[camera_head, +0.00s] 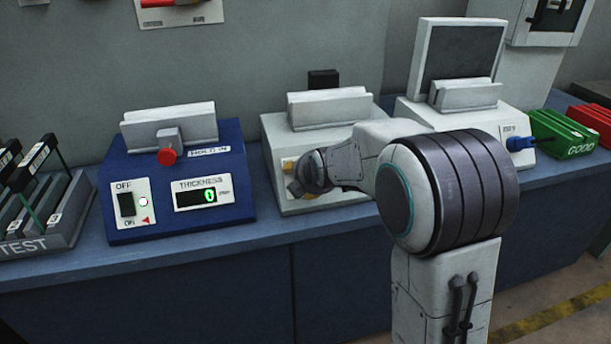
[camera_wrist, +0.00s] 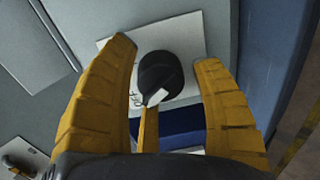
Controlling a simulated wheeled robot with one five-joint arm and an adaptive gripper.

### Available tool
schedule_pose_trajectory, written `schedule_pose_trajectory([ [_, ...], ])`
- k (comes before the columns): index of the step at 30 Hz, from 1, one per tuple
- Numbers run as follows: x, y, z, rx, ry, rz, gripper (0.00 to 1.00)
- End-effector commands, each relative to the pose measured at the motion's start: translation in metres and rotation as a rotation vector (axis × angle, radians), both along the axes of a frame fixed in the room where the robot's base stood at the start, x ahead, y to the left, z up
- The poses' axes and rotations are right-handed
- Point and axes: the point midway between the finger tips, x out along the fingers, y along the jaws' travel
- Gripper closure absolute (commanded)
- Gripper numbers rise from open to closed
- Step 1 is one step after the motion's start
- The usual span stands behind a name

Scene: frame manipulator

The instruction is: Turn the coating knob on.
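A black round knob (camera_wrist: 160,80) with a white mark sits on a pale label plate (camera_wrist: 188,35) in the wrist view. I take it to be the coating knob; the lettering on the plate is mostly hidden. My gripper (camera_wrist: 165,53) has its yellow fingers spread, one on each side of the knob and a third below it. Gaps show between the side fingers and the knob. In the head view my gripper is at the front of the middle grey machine (camera_head: 273,130); my arm hides the knob there.
A blue thickness machine (camera_head: 240,208) with an off/on switch (camera_head: 126,204) and a red knob (camera_head: 166,157) stands left. A screen machine (camera_head: 515,113) stands right, with a blue-ended part (camera_head: 520,143).

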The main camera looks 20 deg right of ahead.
Motion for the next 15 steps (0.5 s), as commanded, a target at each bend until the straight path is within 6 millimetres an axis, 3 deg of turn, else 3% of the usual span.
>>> schedule_pose_trajectory([
  [15, -0.0002, -0.0002, 0.0, 0.0, 0.0, 0.0, 0.87],
])
